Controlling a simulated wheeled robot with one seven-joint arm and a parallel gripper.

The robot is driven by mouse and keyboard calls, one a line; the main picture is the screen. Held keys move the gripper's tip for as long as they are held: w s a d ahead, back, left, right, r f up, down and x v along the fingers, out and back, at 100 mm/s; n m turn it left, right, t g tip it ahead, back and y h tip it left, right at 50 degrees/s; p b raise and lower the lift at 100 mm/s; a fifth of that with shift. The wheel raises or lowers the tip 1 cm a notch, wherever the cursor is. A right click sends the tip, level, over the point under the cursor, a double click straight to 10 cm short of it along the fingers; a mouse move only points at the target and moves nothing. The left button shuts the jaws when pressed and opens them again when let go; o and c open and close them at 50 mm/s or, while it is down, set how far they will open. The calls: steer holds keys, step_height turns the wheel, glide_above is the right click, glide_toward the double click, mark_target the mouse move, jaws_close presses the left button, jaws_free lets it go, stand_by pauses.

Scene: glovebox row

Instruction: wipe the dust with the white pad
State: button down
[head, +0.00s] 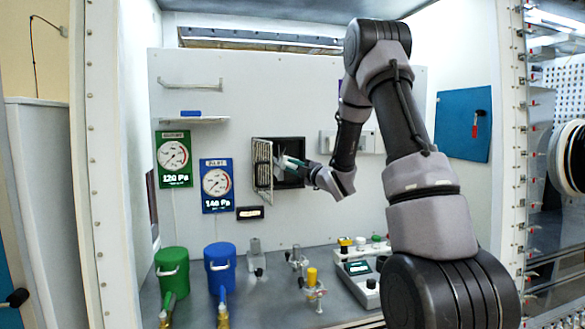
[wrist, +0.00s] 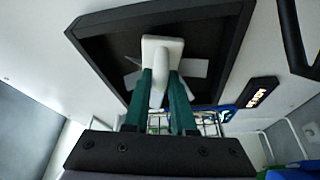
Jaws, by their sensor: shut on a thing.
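My gripper (wrist: 160,88) is shut on the handle of the white pad (wrist: 163,47), between two green fingers. The pad is in front of a dark square recess (wrist: 105,52) in the wall. I cannot tell whether the pad touches that face. In the head view my gripper (head: 291,162) reaches into the recess (head: 291,146) from the right, and the pad is hard to make out.
A hinged grille door (head: 263,170) stands open at the recess's left. A small dark display (head: 250,212) is on the wall below it. Green (head: 172,270) and blue (head: 220,267) canisters, glassware and a control box (head: 358,275) stand on the bench. A shelf (head: 195,120) is at upper left.

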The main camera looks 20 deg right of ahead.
steer(key=shift+a, duration=3.95)
steer(key=shift+d+r, duration=0.15)
steer(key=shift+d, duration=2)
steer(key=shift+d+r, duration=0.15)
steer(key=shift+d, duration=2)
steer(key=a, duration=0.8)
steer(key=shift+a, duration=0.2)
steer(key=shift+s, duration=0.1)
steer(key=shift+s, duration=2.95)
steer(key=shift+s, duration=0.15)
